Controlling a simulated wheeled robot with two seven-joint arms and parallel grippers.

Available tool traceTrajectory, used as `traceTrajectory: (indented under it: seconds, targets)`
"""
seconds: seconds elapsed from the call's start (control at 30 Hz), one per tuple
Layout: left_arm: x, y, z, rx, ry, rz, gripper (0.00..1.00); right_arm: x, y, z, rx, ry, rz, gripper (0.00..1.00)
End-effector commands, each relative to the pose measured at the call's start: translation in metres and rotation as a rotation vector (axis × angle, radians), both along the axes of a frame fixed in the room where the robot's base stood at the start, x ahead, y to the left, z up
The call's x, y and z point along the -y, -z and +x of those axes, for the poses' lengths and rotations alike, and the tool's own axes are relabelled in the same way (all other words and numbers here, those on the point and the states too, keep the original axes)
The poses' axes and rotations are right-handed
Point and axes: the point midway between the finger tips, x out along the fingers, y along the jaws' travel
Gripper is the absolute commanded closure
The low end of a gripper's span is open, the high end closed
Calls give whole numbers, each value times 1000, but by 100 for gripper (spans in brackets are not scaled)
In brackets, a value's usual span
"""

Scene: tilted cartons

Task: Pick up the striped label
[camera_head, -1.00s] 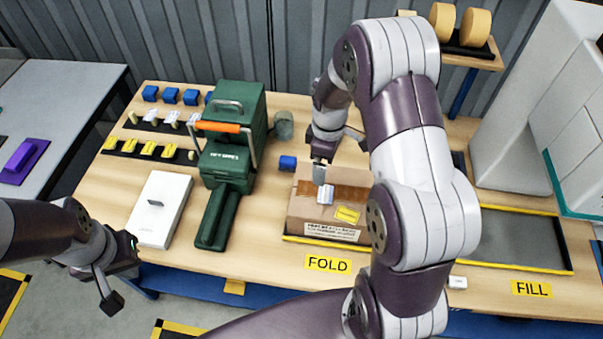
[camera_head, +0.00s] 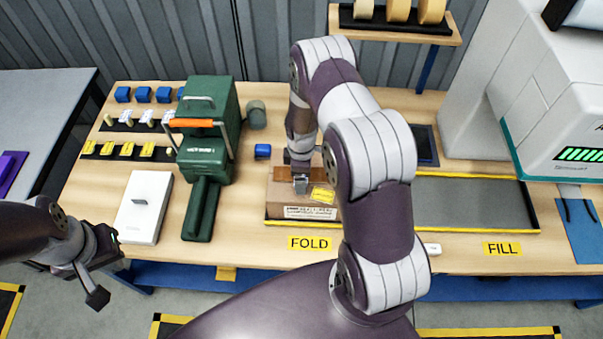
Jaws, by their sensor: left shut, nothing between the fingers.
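Several small white labels, which may be the striped ones, stand in the middle row (camera_head: 148,117) of the rack at the back left. My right gripper (camera_head: 300,187) points down at the top of the brown carton (camera_head: 283,197) above the FOLD sign. A small pale patch shows at its fingertips; I cannot tell whether it is a label or the fingers. A yellow label (camera_head: 323,194) lies on the carton just right of the fingers. My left gripper (camera_head: 97,297) is shut and empty at the lower left, in front of the table, away from the labels.
A green machine (camera_head: 209,125) with an orange handle and a white box (camera_head: 143,205) stand left of the carton. Blue blocks (camera_head: 164,95) and yellow labels (camera_head: 127,149) fill the rack's other rows. A grey mat (camera_head: 470,203) lies right, partly behind my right arm.

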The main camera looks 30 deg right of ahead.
Motion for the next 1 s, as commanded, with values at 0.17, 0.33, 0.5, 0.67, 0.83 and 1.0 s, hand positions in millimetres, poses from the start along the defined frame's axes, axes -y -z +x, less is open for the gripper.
traceTrajectory:
  seconds: [0.17,0.33,0.5,0.67,0.83,1.0]
  targets:
    - [0,1,0,-1,0,0,100,0,1,0,0,0,0,6]
    - [0,2,0,-1,0,0,100,0,2,0,0,1,0,6]
    - [0,4,0,-1,0,0,100,0,4,0,0,1,0,6]
    - [0,4,0,0,0,0,100,0,4,1,1,1,0,36]
    - [0,4,0,0,0,0,100,0,4,0,1,1,-1,56]
    - [0,4,0,0,0,0,100,0,4,0,1,1,-1,59]
